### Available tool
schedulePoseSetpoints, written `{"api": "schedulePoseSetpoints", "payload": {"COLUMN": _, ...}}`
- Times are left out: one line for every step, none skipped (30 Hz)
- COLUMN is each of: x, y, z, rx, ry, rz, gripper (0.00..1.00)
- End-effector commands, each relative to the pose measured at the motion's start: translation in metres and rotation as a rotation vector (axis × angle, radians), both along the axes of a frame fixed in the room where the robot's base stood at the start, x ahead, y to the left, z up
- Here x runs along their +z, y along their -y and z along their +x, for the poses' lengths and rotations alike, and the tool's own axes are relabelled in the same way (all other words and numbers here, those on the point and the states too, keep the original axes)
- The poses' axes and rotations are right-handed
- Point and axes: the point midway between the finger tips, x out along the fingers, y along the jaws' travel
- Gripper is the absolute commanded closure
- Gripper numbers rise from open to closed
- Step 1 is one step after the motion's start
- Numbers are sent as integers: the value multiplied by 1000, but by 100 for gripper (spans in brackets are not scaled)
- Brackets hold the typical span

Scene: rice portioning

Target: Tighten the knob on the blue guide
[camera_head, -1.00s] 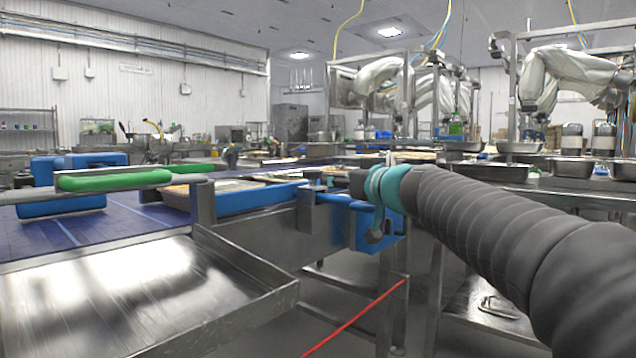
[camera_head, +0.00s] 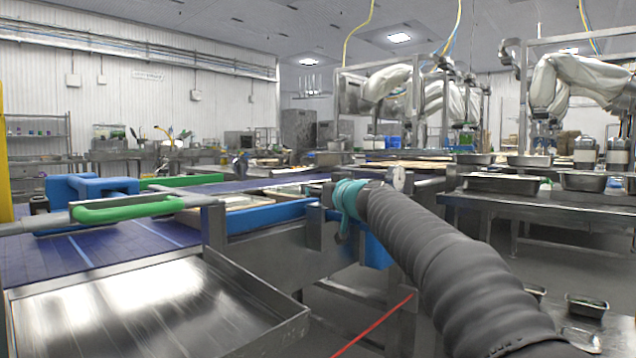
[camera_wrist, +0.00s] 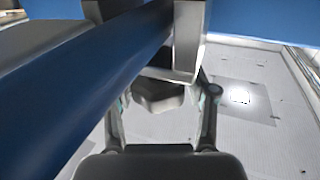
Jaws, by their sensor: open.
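In the wrist view a long blue guide (camera_wrist: 95,85) runs diagonally across the left, close to the camera. A dark grey knob-like part (camera_wrist: 157,95) shows below a metal bracket (camera_wrist: 188,40). My gripper (camera_wrist: 162,102) is open, with one finger on each side of the dark part; I cannot tell whether they touch it. In the head view the blue guide (camera_head: 268,216) lies along the near side of the conveyor. My arm's teal-wrapped end is at the guide's right end and hides the knob there.
A steel tray (camera_head: 130,310) stands at the front left. Green-padded rails (camera_head: 125,210) cross the blue conveyor belt (camera_head: 120,245). A steel table (camera_head: 500,185) with pans is at the right. A red line (camera_head: 375,323) crosses below the frame.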

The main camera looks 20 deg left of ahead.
Motion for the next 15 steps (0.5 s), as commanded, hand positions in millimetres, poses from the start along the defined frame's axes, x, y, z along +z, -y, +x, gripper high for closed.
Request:
{"api": "schedulePoseSetpoints", "payload": {"x": 2, "y": -3, "z": 3, "rx": 0, "ry": 0, "rz": 0, "gripper": 43}}
{"api": "schedulePoseSetpoints", "payload": {"x": 2, "y": -5, "z": 4, "rx": 0, "ry": 0, "rz": 0, "gripper": 43}}
{"api": "schedulePoseSetpoints", "payload": {"x": 1, "y": -6, "z": 6, "rx": 0, "ry": 0, "rz": 0, "gripper": 43}}
{"api": "schedulePoseSetpoints", "payload": {"x": 1, "y": -7, "z": 7, "rx": -1, "ry": 0, "rz": 0, "gripper": 43}}
{"api": "schedulePoseSetpoints", "payload": {"x": 0, "y": -7, "z": 8, "rx": -1, "ry": 0, "rz": 0, "gripper": 43}}
{"api": "schedulePoseSetpoints", "payload": {"x": 0, "y": -8, "z": 8, "rx": -1, "ry": 0, "rz": 0, "gripper": 43}}
{"api": "schedulePoseSetpoints", "payload": {"x": 0, "y": -8, "z": 8, "rx": -1, "ry": 0, "rz": 0, "gripper": 43}}
{"api": "schedulePoseSetpoints", "payload": {"x": 0, "y": -8, "z": 9, "rx": -1, "ry": 1, "rz": -1, "gripper": 43}}
{"api": "schedulePoseSetpoints", "payload": {"x": 0, "y": -9, "z": 9, "rx": -1, "ry": 1, "rz": 0, "gripper": 43}}
{"api": "schedulePoseSetpoints", "payload": {"x": 0, "y": -9, "z": 9, "rx": -1, "ry": 1, "rz": 0, "gripper": 43}}
{"api": "schedulePoseSetpoints", "payload": {"x": 0, "y": -8, "z": 9, "rx": -1, "ry": 1, "rz": 0, "gripper": 43}}
{"api": "schedulePoseSetpoints", "payload": {"x": 0, "y": -8, "z": 9, "rx": -1, "ry": 1, "rz": 0, "gripper": 43}}
{"api": "schedulePoseSetpoints", "payload": {"x": 0, "y": -8, "z": 9, "rx": -1, "ry": 1, "rz": 1, "gripper": 43}}
{"api": "schedulePoseSetpoints", "payload": {"x": 0, "y": -8, "z": 9, "rx": -1, "ry": 1, "rz": -1, "gripper": 43}}
{"api": "schedulePoseSetpoints", "payload": {"x": 0, "y": -8, "z": 9, "rx": -1, "ry": 0, "rz": 0, "gripper": 48}}
